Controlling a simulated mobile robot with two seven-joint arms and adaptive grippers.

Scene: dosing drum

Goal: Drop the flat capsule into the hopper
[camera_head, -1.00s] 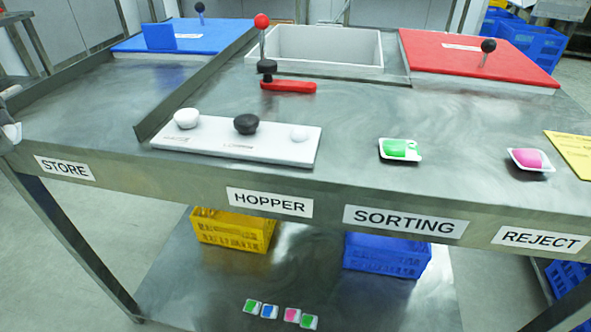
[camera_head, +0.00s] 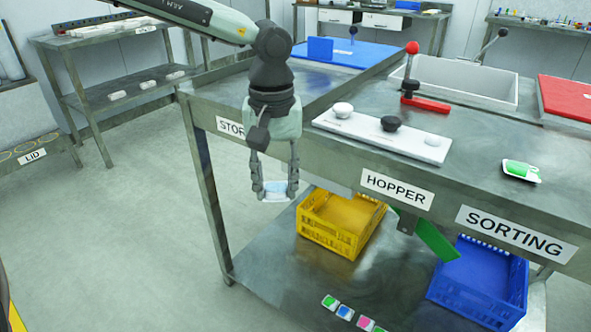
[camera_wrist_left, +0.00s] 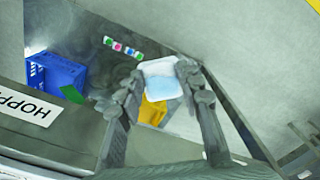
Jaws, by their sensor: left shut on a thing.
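My left gripper (camera_head: 275,188) hangs fingers down in front of the table's left part, below the tabletop edge. It is shut on a flat capsule (camera_head: 275,194), a white tray-like piece with a light blue face. The wrist view also shows the capsule (camera_wrist_left: 164,84) between the fingertips. The HOPPER label (camera_head: 397,188) is on the table's front edge, right of the gripper. A pale grey open-topped bin (camera_head: 462,82), probably the hopper, is set in the tabletop at the back; its inside is only partly visible. My right gripper is not in view.
A white panel with knobs (camera_head: 350,128) and a red lever (camera_head: 428,104) stand between the front edge and the bin. A green-and-white capsule (camera_head: 521,170) lies at right. Yellow (camera_head: 340,222) and blue (camera_head: 480,285) crates sit on the lower shelf. A green flap (camera_head: 435,240) hangs underneath.

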